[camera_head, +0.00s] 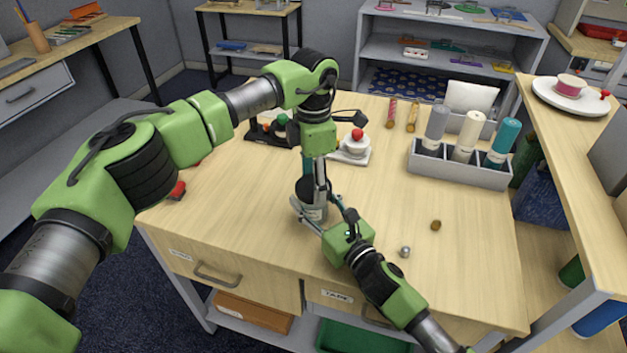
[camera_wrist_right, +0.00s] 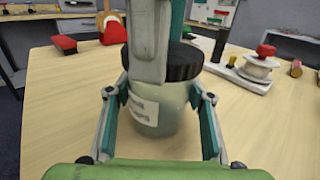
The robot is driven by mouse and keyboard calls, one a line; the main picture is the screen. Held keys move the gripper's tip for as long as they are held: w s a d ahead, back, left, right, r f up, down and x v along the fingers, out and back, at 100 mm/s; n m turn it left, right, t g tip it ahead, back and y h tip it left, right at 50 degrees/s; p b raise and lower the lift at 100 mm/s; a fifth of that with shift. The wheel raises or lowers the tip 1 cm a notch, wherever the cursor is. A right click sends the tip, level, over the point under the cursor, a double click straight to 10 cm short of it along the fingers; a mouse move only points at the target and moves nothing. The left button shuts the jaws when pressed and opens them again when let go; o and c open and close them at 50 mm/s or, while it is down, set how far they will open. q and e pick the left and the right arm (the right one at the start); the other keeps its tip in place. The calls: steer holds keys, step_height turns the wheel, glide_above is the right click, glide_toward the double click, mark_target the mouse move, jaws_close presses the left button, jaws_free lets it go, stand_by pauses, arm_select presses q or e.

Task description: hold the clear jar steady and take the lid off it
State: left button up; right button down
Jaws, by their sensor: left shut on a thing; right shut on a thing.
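The clear jar (camera_head: 315,213) stands upright on the wooden table near its front edge. In the right wrist view the jar (camera_wrist_right: 165,118) looks pale and cloudy, with a white label. Its black ridged lid (camera_wrist_right: 185,64) sits on top; in the head view the lid (camera_head: 305,188) is partly covered by my left fingers. My left gripper (camera_head: 319,186) reaches down from above and is shut on the lid. My right gripper (camera_wrist_right: 160,112) is shut on the jar's body, one finger on each side. The far side of the jar is hidden.
A white board with a red-knobbed spool (camera_head: 355,148) and a dark rack (camera_head: 262,134) are behind the jar. Small pieces (camera_head: 405,252) lie at the front right.

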arm_select(q)
steer(key=n, duration=0.5)
steer(key=shift+n, duration=0.4)
steer(key=n, duration=1)
steer(key=shift+n, duration=0.4)
steer(key=n, duration=0.6)
steer(key=shift+r, duration=0.1)
steer(key=shift+w, duration=0.1)
steer(key=shift+r, duration=0.15)
steer(key=shift+r, duration=0.9)
steer(key=shift+r, duration=0.1)
